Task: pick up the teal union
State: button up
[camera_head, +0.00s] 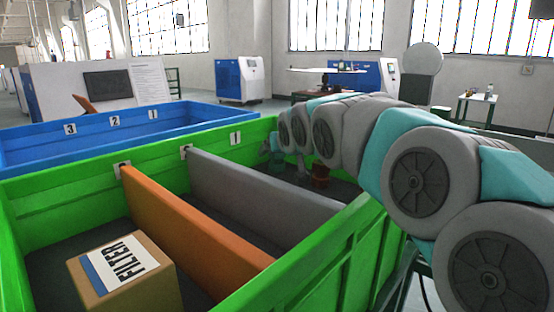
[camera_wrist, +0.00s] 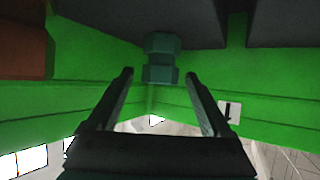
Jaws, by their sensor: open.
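The teal union (camera_wrist: 161,57) shows in the wrist view as a dark teal piece with hex-like faces, near the corner of the green crate. My gripper (camera_wrist: 158,76) is open, with one finger to each side of the union's near end in the picture. No contact between fingers and union shows, and I cannot tell how deep the union lies between them. In the head view a small dark teal piece (camera_head: 276,158), likely the union, sits in the crate's far compartment beneath the end of my arm.
The green crate (camera_head: 350,258) has an orange divider (camera_head: 190,225) and a grey divider (camera_head: 262,190). A brown part (camera_head: 320,176) stands near the union; it also shows in the wrist view (camera_wrist: 24,42). A blue crate (camera_head: 60,150) stands behind.

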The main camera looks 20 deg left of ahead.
jog(key=shift+c, duration=0.3)
grip_shut()
dwell(0.4)
